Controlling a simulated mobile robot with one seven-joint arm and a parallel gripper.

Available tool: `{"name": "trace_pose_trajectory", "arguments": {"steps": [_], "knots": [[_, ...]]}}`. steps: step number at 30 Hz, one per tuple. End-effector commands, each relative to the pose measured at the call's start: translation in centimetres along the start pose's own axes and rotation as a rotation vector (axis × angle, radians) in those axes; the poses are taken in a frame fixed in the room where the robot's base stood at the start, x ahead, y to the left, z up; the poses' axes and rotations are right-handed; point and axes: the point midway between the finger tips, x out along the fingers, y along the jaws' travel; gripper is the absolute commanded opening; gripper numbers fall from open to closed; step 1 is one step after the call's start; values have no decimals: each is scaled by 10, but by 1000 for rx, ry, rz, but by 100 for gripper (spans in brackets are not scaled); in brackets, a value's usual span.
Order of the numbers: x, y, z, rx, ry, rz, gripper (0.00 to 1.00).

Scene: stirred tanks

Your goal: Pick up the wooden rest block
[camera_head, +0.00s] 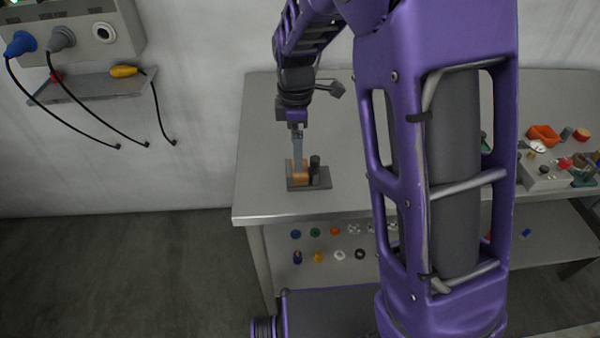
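The wooden rest block (298,176) is a small orange-brown block on a flat dark grey plate (322,185) near the left front of the metal bench. A dark upright cylinder (315,168) stands right beside it on the same plate. My gripper (298,162) points straight down, with its grey finger end at the top of the block. The fingers overlap in this view, so I cannot see a gap between them or whether they touch the block.
The bench top (262,150) is clear around the plate. An orange part (543,134) and other small parts lie at the bench's right. Several coloured knobs sit on the lower shelf. A wall box (85,35) with plugs and hanging cables is at upper left.

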Motion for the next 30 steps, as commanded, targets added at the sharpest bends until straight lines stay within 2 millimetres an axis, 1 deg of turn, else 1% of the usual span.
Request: {"name": "trace_pose_trajectory", "arguments": {"steps": [1,3,8,15,18,21,26,27,29,30], "knots": [[8,0,0,-1,-1,-2,100],[15,0,0,-1,-1,-1,100],[23,0,0,0,0,1,100],[58,0,8,-1,-2,-2,100],[68,1,8,0,-1,0,100],[71,1,8,-1,0,1,100],[71,1,8,-1,0,2,100],[71,1,8,-1,0,2,98],[71,1,8,-1,0,2,87],[71,1,8,-1,0,2,80]]}}
